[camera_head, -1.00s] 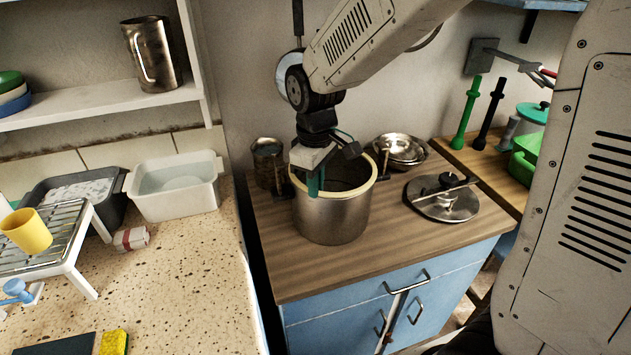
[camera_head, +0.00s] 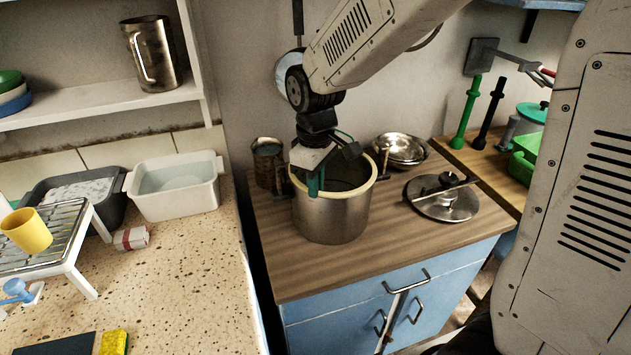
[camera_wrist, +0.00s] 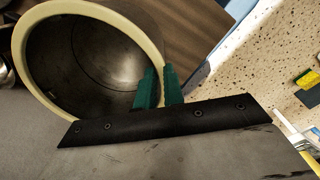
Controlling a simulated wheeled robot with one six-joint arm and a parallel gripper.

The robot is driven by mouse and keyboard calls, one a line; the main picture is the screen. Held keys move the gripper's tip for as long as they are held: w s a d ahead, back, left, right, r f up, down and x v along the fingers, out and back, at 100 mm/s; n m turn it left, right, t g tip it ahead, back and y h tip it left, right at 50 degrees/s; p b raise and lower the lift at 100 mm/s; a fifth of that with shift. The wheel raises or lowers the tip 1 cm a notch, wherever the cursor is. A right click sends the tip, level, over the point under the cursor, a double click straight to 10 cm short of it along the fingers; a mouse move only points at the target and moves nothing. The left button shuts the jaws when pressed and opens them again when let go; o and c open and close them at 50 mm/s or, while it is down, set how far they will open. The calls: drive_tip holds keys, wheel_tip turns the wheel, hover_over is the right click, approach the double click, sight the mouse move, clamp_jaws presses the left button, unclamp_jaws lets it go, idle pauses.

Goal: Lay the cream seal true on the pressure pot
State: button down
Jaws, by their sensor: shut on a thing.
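The pressure pot (camera_head: 331,221) is a steel pot standing on the wooden worktop. The cream seal (camera_head: 373,180) is a pale ring at the pot's rim, and it also shows in the wrist view (camera_wrist: 150,38). It looks close to the rim all round, but I cannot tell whether it is fully seated. My gripper (camera_head: 313,187) points down at the pot's near left side, its teal fingers shut on the ring's band. In the wrist view the fingers (camera_wrist: 160,87) stand either side of the band, one inside the ring and one outside. The band between them is partly hidden.
The pot's lid (camera_head: 442,203) lies on the worktop (camera_head: 300,273) to the right. Steel bowls (camera_head: 401,149) stand behind the pot and a metal can (camera_head: 267,160) stands behind it at the left. The worktop in front is clear.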

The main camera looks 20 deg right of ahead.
idle(0.3)
drive_tip(key=c, duration=0.9)
unclamp_jaws()
drive_tip(key=shift+c, duration=0.2)
drive_tip(key=shift+r, duration=3.5)
drive_tip(key=s+d+r+m, duration=0.1)
drive_tip(key=s+d+m, duration=0.2)
drive_tip(key=s, duration=0.4)
drive_tip(key=s+d+r+m+t, duration=0.1)
drive_tip(key=s+d+m, duration=0.2)
drive_tip(key=s, duration=0.5)
drive_tip(key=s+d+r+m, duration=0.2)
drive_tip(key=s+d, duration=0.1)
drive_tip(key=s, duration=0.5)
drive_tip(key=shift+d+m, duration=0.25)
drive_tip(key=shift+m, duration=0.15)
